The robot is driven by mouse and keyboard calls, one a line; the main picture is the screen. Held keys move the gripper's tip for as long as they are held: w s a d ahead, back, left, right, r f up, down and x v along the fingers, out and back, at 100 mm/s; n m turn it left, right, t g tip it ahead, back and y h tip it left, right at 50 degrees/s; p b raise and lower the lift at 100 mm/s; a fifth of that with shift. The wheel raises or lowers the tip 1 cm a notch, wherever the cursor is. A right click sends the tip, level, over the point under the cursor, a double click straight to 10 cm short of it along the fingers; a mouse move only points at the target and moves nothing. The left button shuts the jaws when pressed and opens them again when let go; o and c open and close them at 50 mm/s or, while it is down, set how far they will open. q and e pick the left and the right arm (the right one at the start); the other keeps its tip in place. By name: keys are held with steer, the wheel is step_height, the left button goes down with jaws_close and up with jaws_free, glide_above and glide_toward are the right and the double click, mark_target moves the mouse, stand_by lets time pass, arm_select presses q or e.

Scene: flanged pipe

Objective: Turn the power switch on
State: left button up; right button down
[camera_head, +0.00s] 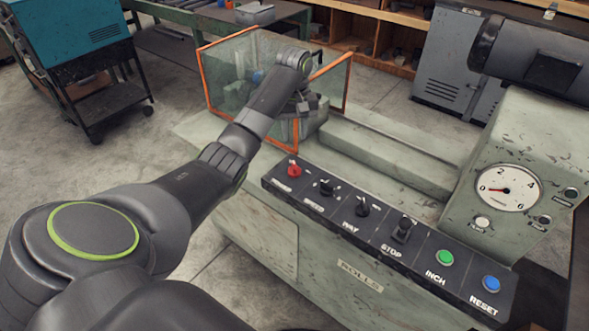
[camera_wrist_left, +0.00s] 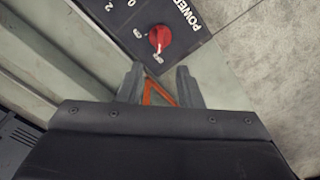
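The power switch (camera_head: 293,169) is a red rotary knob at the left end of the black control panel (camera_head: 333,231). In the left wrist view the red knob (camera_wrist_left: 160,38) sits by the POWER lettering, just beyond the fingertips. Its pale mark points toward the lower label, which seems to read OFF. My left gripper (camera_head: 308,103) is above and behind the knob, near the guard. In the wrist view its two fingers (camera_wrist_left: 160,70) are apart with nothing between them, and they do not appear to touch the knob. My right gripper is not in view.
An orange-framed clear guard (camera_head: 228,75) stands around the left gripper. Along the panel are black knobs, a STOP control (camera_head: 403,230), a green INCH button (camera_head: 446,257) and a blue RESET button (camera_head: 491,283). A dial gauge (camera_head: 507,188) is at right.

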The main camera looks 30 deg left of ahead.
mark_target(294, 165)
arm_select(q)
step_height(294, 165, down, 10)
steer(key=shift+f+p, duration=0.1)
steer(key=shift+p, duration=0.7)
steer(key=shift+f, duration=0.75)
steer(key=shift+c, duration=0.3)
jaws_close()
